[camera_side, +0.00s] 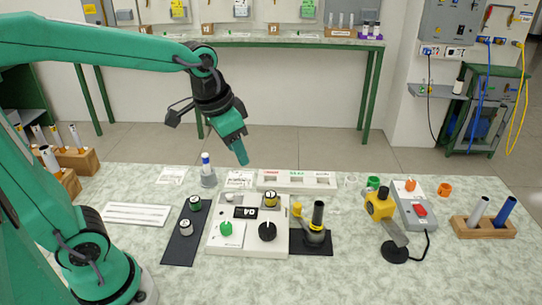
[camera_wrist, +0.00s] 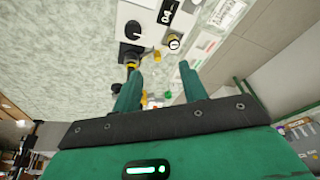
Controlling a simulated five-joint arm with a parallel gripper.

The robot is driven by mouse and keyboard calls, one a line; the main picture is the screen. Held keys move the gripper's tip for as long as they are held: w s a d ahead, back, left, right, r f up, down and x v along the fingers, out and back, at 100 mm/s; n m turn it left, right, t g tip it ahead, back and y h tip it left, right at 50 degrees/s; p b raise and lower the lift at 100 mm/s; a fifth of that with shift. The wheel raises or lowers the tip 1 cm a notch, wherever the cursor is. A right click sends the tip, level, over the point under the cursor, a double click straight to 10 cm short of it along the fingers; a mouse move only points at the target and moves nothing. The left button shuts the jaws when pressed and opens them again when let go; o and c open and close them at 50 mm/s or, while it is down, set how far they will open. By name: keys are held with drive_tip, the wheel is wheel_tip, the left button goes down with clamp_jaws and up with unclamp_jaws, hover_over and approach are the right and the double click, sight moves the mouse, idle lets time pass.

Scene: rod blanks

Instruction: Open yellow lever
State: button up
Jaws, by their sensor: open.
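A clamp-like fixture with a yellow part (camera_side: 315,237) at its base and an upright black cylinder (camera_side: 318,213) stands on a black plate (camera_side: 312,249), right of the white control box. This yellow part looks like the lever, but its exact position is too small to tell. In the wrist view the black and yellow fixture (camera_wrist: 131,57) is partly hidden behind the left finger. My gripper (camera_side: 242,157) is raised above the back of the table, behind the box and to the left of the fixture. In the wrist view my gripper (camera_wrist: 160,74) is open, with nothing between its fingers.
The white control box (camera_side: 215,243) has knobs and a display. A yellow-headed lamp (camera_side: 380,204) and a grey switch box (camera_side: 416,214) stand to the right. A white tray (camera_side: 297,181) lies behind. A wooden rod block (camera_side: 484,229) is far right. The front right table is clear.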

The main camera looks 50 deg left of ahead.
drive_tip(key=w+d+f+m+g, duration=0.2)
drive_tip(key=w+f, duration=0.3)
drive_tip(key=w, duration=0.4)
drive_tip(key=m+g, duration=0.1)
drive_tip(key=m, duration=0.1)
hover_over(298, 204)
drive_tip(key=f, duration=0.8)
drive_tip(key=shift+s+a, duration=0.1)
drive_tip(key=shift+s, duration=0.2)
drive_tip(key=shift+w+f, duration=0.25)
drive_tip(key=shift+f, duration=0.25)
drive_tip(key=shift+f, duration=3.9)
clamp_jaws()
